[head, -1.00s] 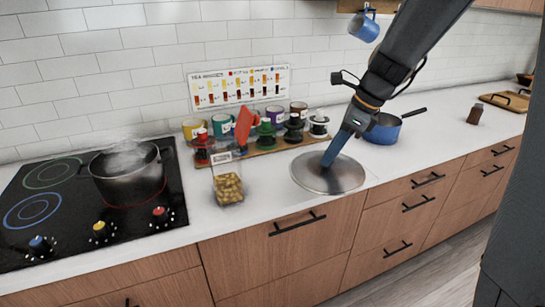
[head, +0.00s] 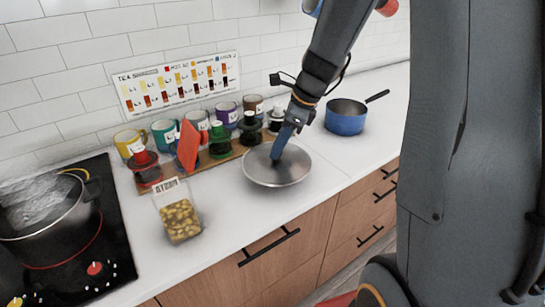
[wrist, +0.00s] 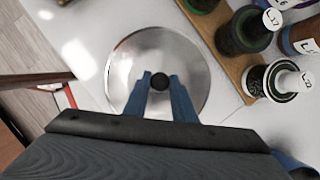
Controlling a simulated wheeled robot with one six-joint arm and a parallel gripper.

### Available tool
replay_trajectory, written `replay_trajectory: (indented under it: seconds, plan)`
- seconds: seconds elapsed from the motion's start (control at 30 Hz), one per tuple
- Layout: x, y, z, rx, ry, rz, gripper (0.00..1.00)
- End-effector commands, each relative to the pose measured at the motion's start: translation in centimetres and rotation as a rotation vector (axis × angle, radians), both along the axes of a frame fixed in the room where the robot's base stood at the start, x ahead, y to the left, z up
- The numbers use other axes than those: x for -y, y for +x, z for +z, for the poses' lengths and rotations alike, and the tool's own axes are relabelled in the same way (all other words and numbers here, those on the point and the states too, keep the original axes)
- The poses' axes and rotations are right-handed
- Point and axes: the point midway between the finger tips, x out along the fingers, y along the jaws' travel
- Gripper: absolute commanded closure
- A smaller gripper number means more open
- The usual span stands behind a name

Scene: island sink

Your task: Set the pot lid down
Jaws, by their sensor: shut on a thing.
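The pot lid (head: 292,172) is a round silver metal disc with a dark knob, at the white counter near its front edge. In the wrist view the lid (wrist: 190,75) fills the middle, with the knob (wrist: 159,82) between the blue fingers. My gripper (head: 276,157) points down and is shut on the knob. I cannot tell whether the lid touches the counter or hangs just above it. A dark pot (head: 45,208) without a lid, its inside steaming or bubbling, stands on the black stove at the left.
A jar of yellowish pieces (head: 180,220) stands left of the lid. Behind it, a wooden board (head: 232,153) holds several lidded jars, with mugs behind. A blue saucepan (head: 345,122) stands to the right. Some counter between jar and lid is clear.

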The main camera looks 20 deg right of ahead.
Motion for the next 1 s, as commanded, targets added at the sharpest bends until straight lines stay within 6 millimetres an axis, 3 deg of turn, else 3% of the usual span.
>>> replay_trajectory:
  seconds: [0.4, 0.77, 0.8, 0.87, 1.0]
  plan:
    - [-0.2, 0.0, -4.1, 0.000, 0.000, 0.003, 1.00]
    - [-0.2, 0.1, -4.5, 0.001, -0.001, 0.004, 1.00]
    - [-0.2, 0.0, -4.4, 0.001, 0.000, 0.004, 0.70]
    - [-0.2, 0.0, -4.4, 0.001, 0.000, 0.004, 0.59]
    - [-0.2, 0.0, -4.4, 0.001, 0.000, 0.004, 0.58]
